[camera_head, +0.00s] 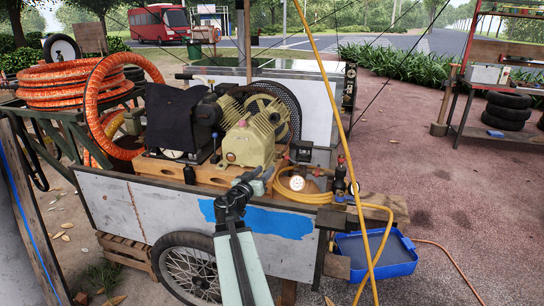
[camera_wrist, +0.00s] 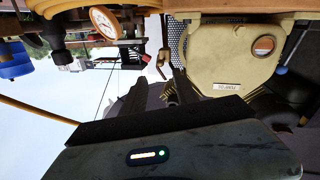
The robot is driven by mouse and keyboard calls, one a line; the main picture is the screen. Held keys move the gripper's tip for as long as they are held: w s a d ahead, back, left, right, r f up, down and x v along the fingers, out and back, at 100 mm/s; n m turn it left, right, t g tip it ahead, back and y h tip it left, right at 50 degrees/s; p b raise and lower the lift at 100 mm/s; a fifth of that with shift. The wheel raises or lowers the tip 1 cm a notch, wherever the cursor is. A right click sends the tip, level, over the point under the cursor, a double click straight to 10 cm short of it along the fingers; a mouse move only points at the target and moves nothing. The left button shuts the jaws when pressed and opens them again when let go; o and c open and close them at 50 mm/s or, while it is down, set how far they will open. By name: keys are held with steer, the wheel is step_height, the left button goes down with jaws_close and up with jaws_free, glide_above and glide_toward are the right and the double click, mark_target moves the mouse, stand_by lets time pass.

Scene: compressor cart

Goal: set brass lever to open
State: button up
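A small brass-brown lever (camera_wrist: 162,64) shows in the wrist view just beyond my gripper's fingertips, beside a small red part. I cannot clearly pick the lever out in the head view; a dark fitting (camera_head: 301,151) stands on the cart's deck there. My gripper (camera_wrist: 160,82) has its two dark fingers apart, with nothing seen held between them. It appears short of the lever, though contact is hard to judge. In the head view my gripper (camera_head: 262,178) is above the cart's near side, left of the pressure gauge (camera_head: 297,183).
The cream compressor (camera_head: 250,142) stands close behind my gripper; it also shows in the wrist view (camera_wrist: 225,55). A blue bin (camera_head: 377,256) sits low right. Open pavement lies further right.

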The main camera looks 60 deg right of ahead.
steer(key=w+d, duration=0.1)
steer(key=d, duration=0.6)
steer(key=shift+d, duration=0.3)
steer(key=shift+f, duration=0.1)
jaws_close()
